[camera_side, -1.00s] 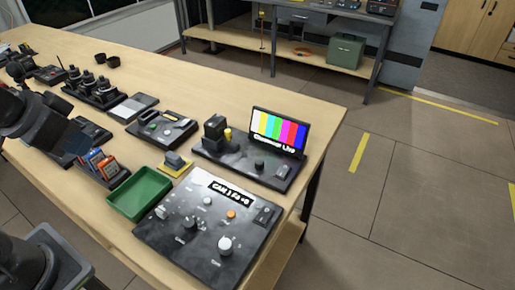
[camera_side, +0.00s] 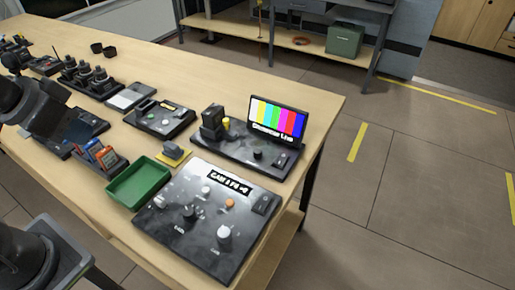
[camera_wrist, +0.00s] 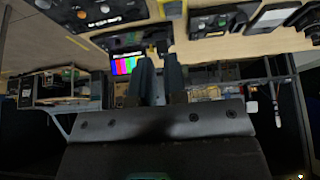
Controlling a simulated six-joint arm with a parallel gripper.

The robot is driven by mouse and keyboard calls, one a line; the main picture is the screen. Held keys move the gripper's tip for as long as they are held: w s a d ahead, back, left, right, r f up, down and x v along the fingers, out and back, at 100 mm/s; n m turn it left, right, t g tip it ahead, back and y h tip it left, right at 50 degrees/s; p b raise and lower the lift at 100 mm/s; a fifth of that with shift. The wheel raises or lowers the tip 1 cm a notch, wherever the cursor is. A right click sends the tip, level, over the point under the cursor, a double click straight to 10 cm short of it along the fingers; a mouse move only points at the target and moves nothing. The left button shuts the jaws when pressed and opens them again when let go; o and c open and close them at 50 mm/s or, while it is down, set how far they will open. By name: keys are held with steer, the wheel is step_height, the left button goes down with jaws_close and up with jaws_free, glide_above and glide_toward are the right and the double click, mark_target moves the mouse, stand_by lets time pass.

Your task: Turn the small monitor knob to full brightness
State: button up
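The small monitor (camera_side: 278,117) shows bright colour bars with a line of text below, and stands on a dark base (camera_side: 225,146) near the table's right edge. A small dark knob (camera_side: 258,154) sits on that base in front of the screen. In the wrist view the monitor screen (camera_wrist: 124,65) shows just left of my fingers; I cannot make out the knob there. My gripper (camera_wrist: 158,62) has its two fingers apart, with a narrow gap and nothing seen between them. In the side view my arm is at the left edge, well away from the monitor, and its fingertips are not clear.
A dark control panel (camera_side: 160,233) with several knobs lies in front of the monitor. A green tray (camera_side: 139,185), a small yellow-based block (camera_side: 173,153) and a dark switch box (camera_side: 160,120) are to its left. More devices stand farther left. Bare table lies behind them.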

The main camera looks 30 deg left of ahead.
steer(key=o, duration=0.5)
steer(key=shift+g, duration=0.6)
steer(key=w+r, duration=0.1)
steer(key=w, duration=0.1)
steer(key=w+d+r, duration=0.1)
steer(key=w, duration=0.1)
steer(key=w+d+r, duration=0.1)
steer(key=w, duration=0.1)
steer(key=shift+w+r, duration=0.15)
steer(key=shift+w, duration=0.1)
steer(key=shift+c, duration=0.2)
steer(key=shift+o, duration=1.1)
steer(key=w+d+n+g, duration=0.1)
steer(key=w+d, duration=0.3)
steer(key=w, duration=0.4)
steer(key=shift+w+d+r+g, duration=0.15)
steer(key=shift+w+r+g, duration=0.15)
steer(key=shift+w, duration=0.05)
steer(key=n+g, duration=0.2)
steer(key=g, duration=0.1)
glide_above(258, 150)
step_height(258, 150, down, 11)
step_height(258, 150, down, 13)
steer(key=shift+m, duration=0.3)
steer(key=c, duration=0.9)
